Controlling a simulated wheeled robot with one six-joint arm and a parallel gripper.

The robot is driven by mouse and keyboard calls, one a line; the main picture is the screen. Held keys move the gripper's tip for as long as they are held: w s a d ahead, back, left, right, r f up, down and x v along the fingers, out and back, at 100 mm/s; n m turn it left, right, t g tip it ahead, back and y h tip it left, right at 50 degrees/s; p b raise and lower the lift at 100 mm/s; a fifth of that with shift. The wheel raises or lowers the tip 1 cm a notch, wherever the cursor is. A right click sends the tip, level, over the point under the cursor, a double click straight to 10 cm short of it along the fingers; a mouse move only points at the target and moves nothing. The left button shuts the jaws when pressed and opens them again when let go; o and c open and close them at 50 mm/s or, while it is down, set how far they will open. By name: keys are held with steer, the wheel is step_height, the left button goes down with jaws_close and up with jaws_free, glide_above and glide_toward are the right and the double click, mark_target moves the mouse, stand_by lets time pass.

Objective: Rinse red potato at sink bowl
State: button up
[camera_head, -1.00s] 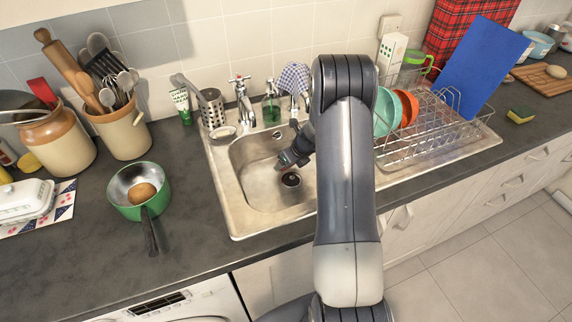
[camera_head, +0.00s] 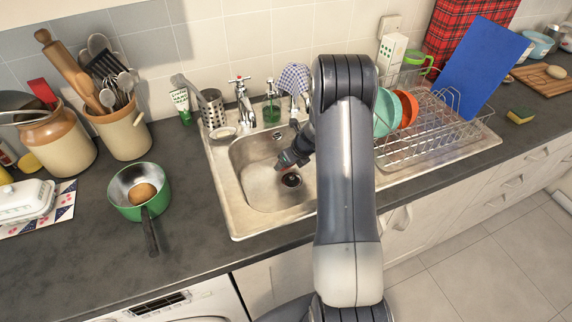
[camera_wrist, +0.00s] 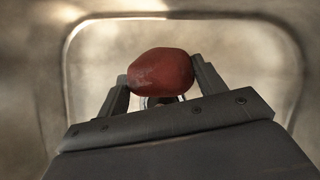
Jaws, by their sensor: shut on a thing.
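The red potato (camera_wrist: 161,72) is held between the two fingers of my gripper (camera_wrist: 162,80) in the wrist view. In the head view my gripper (camera_head: 284,160) points down into the sink bowl (camera_head: 262,192); the potato is hidden there by the gripper and arm. The wrist view shows the bowl's wall (camera_wrist: 75,85) around the potato, with part of the drain behind it. The taps (camera_head: 240,88) stand at the back rim of the sink, behind my gripper. I cannot see running water.
A green pan (camera_head: 128,205) with a brown potato (camera_head: 142,193) stands left of the sink. A dish rack (camera_head: 425,135) with bowls and a blue board (camera_head: 482,68) is on the right. A green soap bottle (camera_head: 271,112) stands behind the bowl. The counter's front left is clear.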

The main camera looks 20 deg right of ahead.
steer(key=shift+r+p, duration=4.5)
steer(key=shift+r, duration=0.8)
step_height(320, 180, up, 7)
steer(key=shift+r, duration=0.2)
step_height(320, 180, up, 4)
steer(key=shift+f, duration=0.1)
